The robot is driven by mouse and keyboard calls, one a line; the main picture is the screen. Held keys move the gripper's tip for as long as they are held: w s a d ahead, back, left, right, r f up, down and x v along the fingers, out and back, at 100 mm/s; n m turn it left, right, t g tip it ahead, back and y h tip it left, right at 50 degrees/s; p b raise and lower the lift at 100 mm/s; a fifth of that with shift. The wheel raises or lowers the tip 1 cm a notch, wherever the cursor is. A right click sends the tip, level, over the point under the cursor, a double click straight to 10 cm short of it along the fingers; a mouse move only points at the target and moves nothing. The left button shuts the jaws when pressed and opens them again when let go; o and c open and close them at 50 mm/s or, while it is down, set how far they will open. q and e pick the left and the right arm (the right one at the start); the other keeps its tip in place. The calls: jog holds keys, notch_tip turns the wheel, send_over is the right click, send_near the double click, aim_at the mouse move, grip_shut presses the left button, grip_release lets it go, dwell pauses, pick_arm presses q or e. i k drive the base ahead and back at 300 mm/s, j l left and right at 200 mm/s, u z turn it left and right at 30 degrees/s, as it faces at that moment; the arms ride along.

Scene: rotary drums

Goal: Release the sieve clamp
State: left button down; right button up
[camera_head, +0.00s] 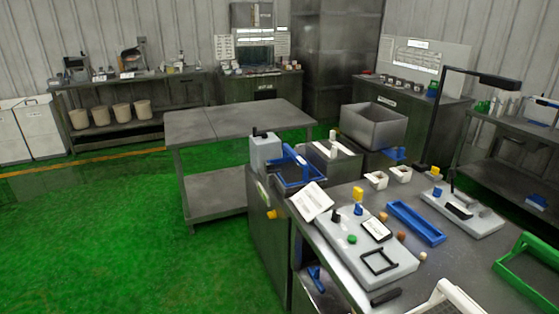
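I cannot tell for certain which part is the sieve clamp. A grey machine (265,155) with a dark knob on top stands at the near bench's back left corner. A blue frame (300,175) is beside it, at its right. A yellow knob (271,214) sits on the cabinet front below. A light grey panel (355,245) on the bench carries dark and blue knobs, a green button and a black square frame. Neither of my grippers shows in this view.
A blue tray (416,223), a green frame (530,262) and a second grey panel (462,212) lie on the near bench. A bare metal table (240,118) stands behind at the left. A grey bin (374,125) stands behind. The green floor (100,230) at left is clear.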

aim_at(270, 168)
jog(key=i+j+z, duration=0.4)
jog(key=i+j, duration=0.3)
jog(key=i, duration=0.15)
jog(key=i+j+z, duration=0.4)
jog(key=i+j, duration=0.35)
jog(key=j, duration=0.2)
